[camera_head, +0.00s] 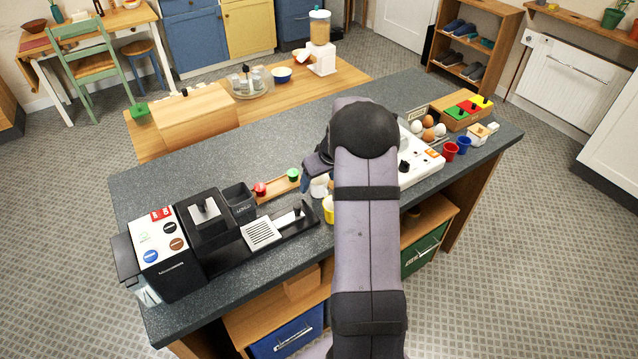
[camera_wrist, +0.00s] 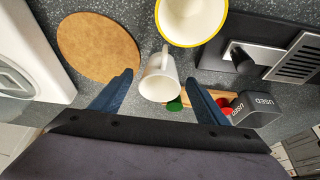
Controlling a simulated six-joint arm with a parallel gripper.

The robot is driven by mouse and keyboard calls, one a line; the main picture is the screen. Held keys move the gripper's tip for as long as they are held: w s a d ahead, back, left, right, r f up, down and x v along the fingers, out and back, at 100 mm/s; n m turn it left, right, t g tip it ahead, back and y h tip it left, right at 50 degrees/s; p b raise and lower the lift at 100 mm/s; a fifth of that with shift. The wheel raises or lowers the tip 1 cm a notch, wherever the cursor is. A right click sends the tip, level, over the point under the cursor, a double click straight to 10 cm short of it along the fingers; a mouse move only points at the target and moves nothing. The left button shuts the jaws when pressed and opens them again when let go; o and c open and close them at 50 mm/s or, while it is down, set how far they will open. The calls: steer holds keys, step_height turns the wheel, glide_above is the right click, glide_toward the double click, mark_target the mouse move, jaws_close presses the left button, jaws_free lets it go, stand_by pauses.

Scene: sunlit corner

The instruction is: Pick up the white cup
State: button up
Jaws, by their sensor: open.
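The white cup (camera_wrist: 158,84) is in the middle of the wrist view, with its handle toward the top of the picture. In the head view the white cup (camera_head: 319,187) shows in part just below my gripper (camera_head: 316,168), and my arm hides some of the area. My gripper (camera_wrist: 160,77) is open, with one dark blue finger on each side of the cup in the wrist view. I cannot tell whether the fingers touch it or how far above it they are.
A yellow-rimmed cup (camera_wrist: 192,22) stands close to the white cup. A round cork mat (camera_wrist: 98,45) lies to the left. A wooden tray (camera_head: 275,190) with red and green items, a dark USED bin (camera_wrist: 256,108) and a coffee machine (camera_head: 170,245) are nearby.

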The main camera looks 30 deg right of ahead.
steer(key=shift+w+f, duration=0.15)
steer(key=shift+f, duration=0.2)
steer(key=c, duration=1.2)
steer(key=shift+o, duration=0.2)
steer(key=shift+r, duration=0.15)
